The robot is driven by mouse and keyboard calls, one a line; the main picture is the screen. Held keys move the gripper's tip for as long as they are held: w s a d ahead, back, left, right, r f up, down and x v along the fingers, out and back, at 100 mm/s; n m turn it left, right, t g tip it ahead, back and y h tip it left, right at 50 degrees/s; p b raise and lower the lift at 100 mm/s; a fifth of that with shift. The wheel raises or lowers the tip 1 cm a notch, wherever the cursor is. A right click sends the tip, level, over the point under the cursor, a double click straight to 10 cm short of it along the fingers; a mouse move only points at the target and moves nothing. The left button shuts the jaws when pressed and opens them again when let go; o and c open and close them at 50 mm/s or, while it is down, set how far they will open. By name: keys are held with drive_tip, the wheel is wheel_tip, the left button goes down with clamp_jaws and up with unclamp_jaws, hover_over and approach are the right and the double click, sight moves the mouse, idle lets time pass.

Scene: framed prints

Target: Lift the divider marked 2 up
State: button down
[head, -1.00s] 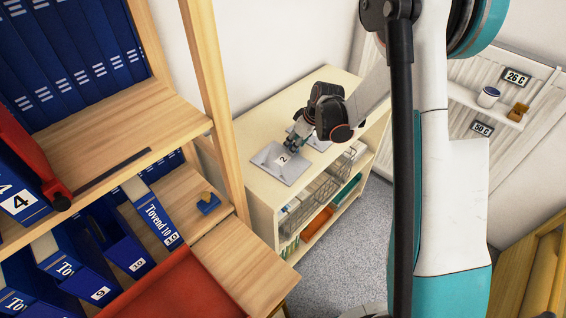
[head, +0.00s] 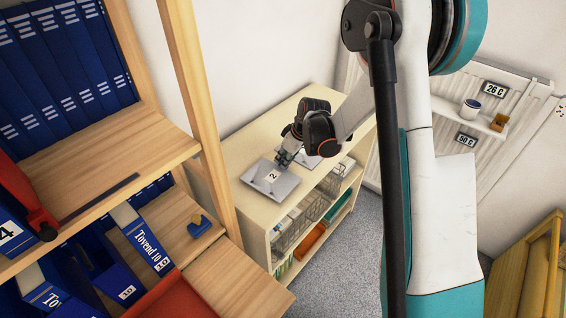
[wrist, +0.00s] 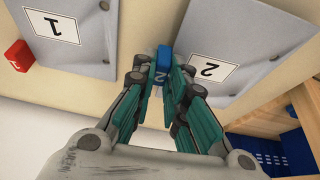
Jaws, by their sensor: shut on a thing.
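The divider marked 2 is a grey plate (head: 285,187) with a white label on the pale top of a low shelf unit. It also shows at the upper right of the wrist view (wrist: 235,42). A blue tab marked 2 (wrist: 165,60) stands at its edge. My gripper (wrist: 162,84) is shut on this tab, with the fingers on both sides of it. In the head view my gripper (head: 284,158) is at the plate's far edge. I cannot tell whether the plate is clear of the surface.
A similar plate marked 1 (wrist: 70,35) lies beside it with a red tab (wrist: 18,56). The low shelf unit (head: 235,150) holds wire baskets below. A wooden rack with blue binders (head: 65,60) and a red tray (head: 180,298) stands at the left.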

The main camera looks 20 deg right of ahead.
wheel_tip(320, 180, up, 19)
drive_tip(key=p, duration=0.5)
drive_tip(key=shift+f, duration=0.1)
drive_tip(key=shift+p, duration=0.3)
drive_tip(key=shift+r+p, duration=1.85)
drive_tip(key=shift+r, duration=1.15)
